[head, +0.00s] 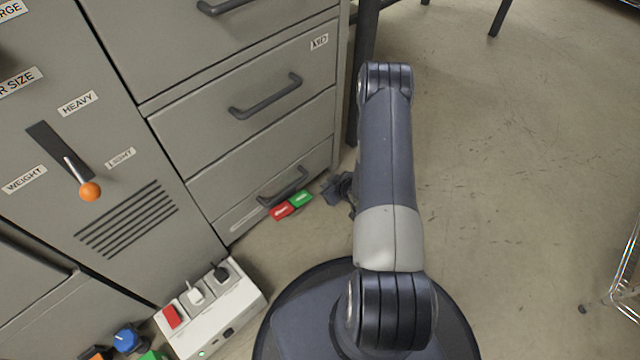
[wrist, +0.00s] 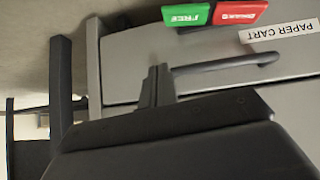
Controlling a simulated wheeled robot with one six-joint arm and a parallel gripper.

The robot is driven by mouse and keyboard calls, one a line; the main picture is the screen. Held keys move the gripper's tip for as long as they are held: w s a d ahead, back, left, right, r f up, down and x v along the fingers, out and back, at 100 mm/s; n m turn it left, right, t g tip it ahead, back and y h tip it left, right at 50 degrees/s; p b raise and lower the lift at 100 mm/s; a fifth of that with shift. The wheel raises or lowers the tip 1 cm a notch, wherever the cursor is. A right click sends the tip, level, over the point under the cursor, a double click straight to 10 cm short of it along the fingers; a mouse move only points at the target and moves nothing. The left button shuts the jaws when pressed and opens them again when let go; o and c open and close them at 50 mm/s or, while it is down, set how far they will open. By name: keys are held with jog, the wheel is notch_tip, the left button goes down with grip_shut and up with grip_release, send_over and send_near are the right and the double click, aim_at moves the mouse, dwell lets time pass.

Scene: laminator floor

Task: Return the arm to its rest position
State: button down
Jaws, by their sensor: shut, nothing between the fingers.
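My arm (head: 388,170) rises from my base and stretches forward in the head view, to the right of the grey cabinet. My gripper (head: 338,188) shows only partly, low beside the cabinet's bottom drawer and half hidden behind the arm. In the wrist view my gripper (wrist: 157,86) is shut, with nothing between its fingers. Its fingertips appear in front of the drawer labelled PAPER CART and near its dark handle (wrist: 222,70); I cannot tell whether they touch.
A red and green sign (head: 292,206) sits at the bottom drawer (head: 250,200). A machine panel with an orange-knobbed lever (head: 90,190) stands at left. A white switch box (head: 210,310) is at lower left. A wire rack (head: 628,275) is at far right. Floor right of the arm is clear.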

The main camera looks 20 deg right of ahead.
jog(key=shift+s+d+r, duration=0.15)
jog(key=shift+r, duration=0.1)
jog(key=b, duration=0.4)
send_over(305, 194)
jog(key=s+d, duration=0.2)
notch_tip(305, 194, down, 7)
jog(key=shift+s+a+f+b, duration=0.15)
jog(key=shift+f+b, duration=0.1)
jog(key=shift+f, duration=0.45)
jog(key=shift+a+f+b, duration=0.2)
jog(key=shift+f+b, duration=0.1)
jog(key=shift+f, duration=0.35)
jog(key=shift+s+a+f+b, duration=0.15)
jog(key=shift+f+b, duration=0.1)
jog(key=shift+f, duration=0.45)
